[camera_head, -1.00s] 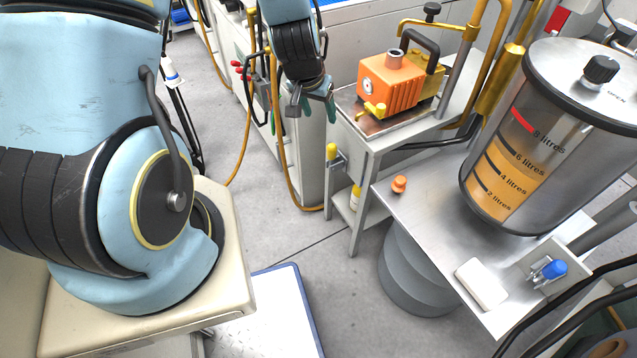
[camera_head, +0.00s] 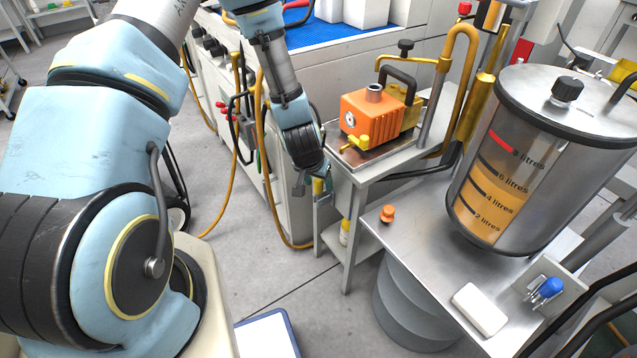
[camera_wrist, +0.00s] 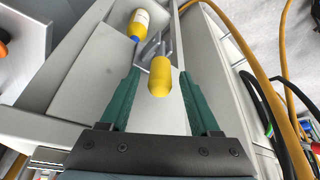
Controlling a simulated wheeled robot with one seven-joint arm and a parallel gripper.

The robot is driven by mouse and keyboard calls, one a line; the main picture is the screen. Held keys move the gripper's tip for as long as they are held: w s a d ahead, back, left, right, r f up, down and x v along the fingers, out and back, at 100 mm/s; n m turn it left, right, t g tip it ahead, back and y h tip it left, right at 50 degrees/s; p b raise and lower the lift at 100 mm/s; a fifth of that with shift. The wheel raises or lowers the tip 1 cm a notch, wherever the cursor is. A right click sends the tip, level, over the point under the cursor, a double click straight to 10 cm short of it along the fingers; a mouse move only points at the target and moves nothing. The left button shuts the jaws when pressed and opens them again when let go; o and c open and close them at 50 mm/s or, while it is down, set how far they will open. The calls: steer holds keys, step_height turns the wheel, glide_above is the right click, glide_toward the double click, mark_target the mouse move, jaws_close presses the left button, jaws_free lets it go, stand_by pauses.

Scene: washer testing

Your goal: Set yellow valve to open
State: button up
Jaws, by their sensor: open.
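The yellow valve (camera_head: 318,187) has a yellow cylindrical handle on a grey metal bracket. It sits at the left front edge of the small pump stand, partly covered by my gripper. In the wrist view the yellow handle (camera_wrist: 160,80) lies between the two green fingers of my gripper (camera_wrist: 160,76). The fingers are open, with a gap on each side of the handle. In the head view my gripper (camera_head: 308,187) is pointed down at the stand's edge. Whether the handle is at open or closed cannot be told.
An orange pump (camera_head: 369,116) with a yellow knob stands on the pump stand (camera_head: 400,147). A yellow-and-white bottle (camera_head: 345,231) is on its lower shelf. A metal table (camera_head: 425,247) to the right holds a tank (camera_head: 545,160) and blue-handled valve (camera_head: 549,289). A yellow hose (camera_head: 268,170) hangs left.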

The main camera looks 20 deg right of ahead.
steer(key=shift+w+d+f, duration=0.1)
steer(key=shift+w+f, duration=0.05)
steer(key=shift+f, duration=0.05)
jaws_close()
stand_by(0.5)
stand_by(0.9)
